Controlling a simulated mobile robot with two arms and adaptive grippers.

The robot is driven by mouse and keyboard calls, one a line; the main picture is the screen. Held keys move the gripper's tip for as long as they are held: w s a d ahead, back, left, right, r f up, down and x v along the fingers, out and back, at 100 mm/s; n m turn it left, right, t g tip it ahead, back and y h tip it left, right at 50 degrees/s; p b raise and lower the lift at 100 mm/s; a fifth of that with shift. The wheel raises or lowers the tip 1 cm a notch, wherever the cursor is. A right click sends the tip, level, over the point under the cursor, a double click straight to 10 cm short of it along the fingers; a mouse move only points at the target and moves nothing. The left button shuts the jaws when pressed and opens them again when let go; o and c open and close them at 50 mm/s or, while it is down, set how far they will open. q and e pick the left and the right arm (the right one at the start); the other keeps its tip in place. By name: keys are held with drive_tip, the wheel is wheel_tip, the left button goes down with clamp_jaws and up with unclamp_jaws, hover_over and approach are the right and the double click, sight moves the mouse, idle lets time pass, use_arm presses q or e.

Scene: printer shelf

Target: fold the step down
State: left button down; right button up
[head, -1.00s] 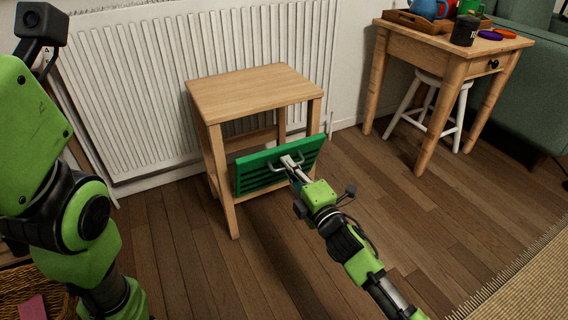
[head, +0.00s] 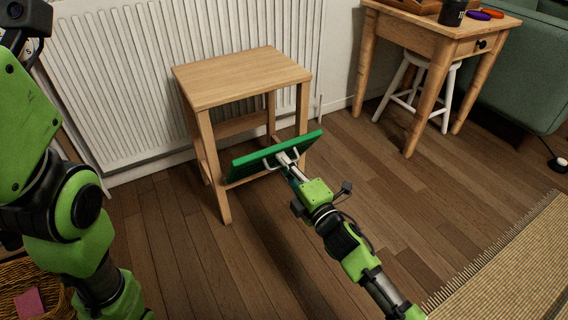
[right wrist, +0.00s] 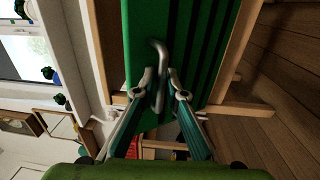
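The wooden step stool (head: 235,80) stands against the radiator. Its green step (head: 250,164) is tilted at the stool's front, its outer edge raised toward me. A metal handle (head: 267,160) is on the step. My right gripper (head: 289,160) is at the handle. In the right wrist view, the two fingertips (right wrist: 163,90) sit on either side of the handle (right wrist: 159,60), close against it, with the green slatted step (right wrist: 190,40) behind. My left arm shows at the left of the head view, but its gripper is out of the picture.
A white radiator (head: 110,90) is behind the stool. A wooden side table (head: 440,35) with a white stool (head: 418,85) under it stands at the right. A wicker basket (head: 15,275) is at the lower left, a woven rug (head: 510,270) at the lower right. The floor between is clear.

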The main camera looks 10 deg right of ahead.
drive_tip(key=shift+s+d, duration=0.1)
drive_tip(key=shift+s, duration=0.15)
drive_tip(key=v, duration=1.1)
drive_tip(key=shift+s, duration=0.25)
drive_tip(key=shift+f, duration=0.1)
